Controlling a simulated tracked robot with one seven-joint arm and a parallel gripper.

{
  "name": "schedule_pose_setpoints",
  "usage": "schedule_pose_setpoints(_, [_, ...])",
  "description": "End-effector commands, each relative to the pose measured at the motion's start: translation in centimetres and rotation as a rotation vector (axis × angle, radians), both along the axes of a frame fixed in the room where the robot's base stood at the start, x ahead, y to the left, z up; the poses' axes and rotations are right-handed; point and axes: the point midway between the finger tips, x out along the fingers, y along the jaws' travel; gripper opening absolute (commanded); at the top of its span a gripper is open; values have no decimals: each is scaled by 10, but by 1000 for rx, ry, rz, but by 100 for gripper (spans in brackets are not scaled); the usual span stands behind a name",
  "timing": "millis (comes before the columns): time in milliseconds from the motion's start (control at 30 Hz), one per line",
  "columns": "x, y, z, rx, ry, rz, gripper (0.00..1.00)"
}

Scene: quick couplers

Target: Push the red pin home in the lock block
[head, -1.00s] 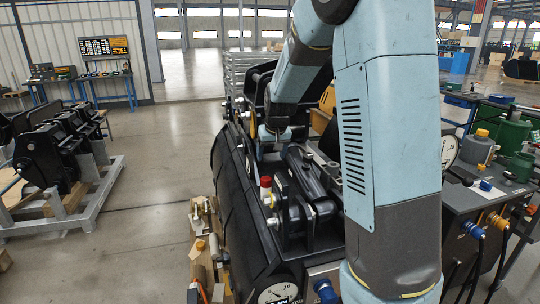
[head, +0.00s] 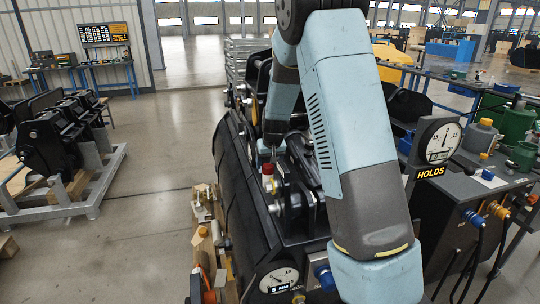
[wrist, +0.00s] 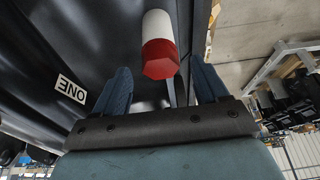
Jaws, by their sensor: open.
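The red pin (head: 267,168) stands out at the left side of the black coupler in the head view, red at one end with a pale section. In the wrist view the red pin (wrist: 160,62) shows a six-sided red end and a white shaft. My gripper (wrist: 162,72) is open, its two blue fingers to either side of the red end with gaps visible. I cannot tell whether the end lies between the fingertips or beyond them. In the head view my gripper (head: 272,151) is just above the pin, partly hidden. I cannot clearly make out the lock block.
The coupler's black housing (head: 236,185) lies along the pin, with a dial (head: 279,280) at its near end. A gauge reading HOLDS (head: 438,145) stands on the grey bench at right. A wooden pallet (head: 205,238) lies at left. Open floor (head: 155,215) stretches farther left.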

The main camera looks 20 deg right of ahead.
Motion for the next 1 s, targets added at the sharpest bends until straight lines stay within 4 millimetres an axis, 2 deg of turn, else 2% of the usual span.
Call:
schedule_pose_setpoints(33, [2,0,-7,0,3,0,73])
schedule_pose_setpoints(233, [9,1,-21,0,0,2,73])
schedule_pose_setpoints(600, [10,1,-24,0,0,2,73])
schedule_pose_setpoints(1000, [10,1,-24,0,0,2,35])
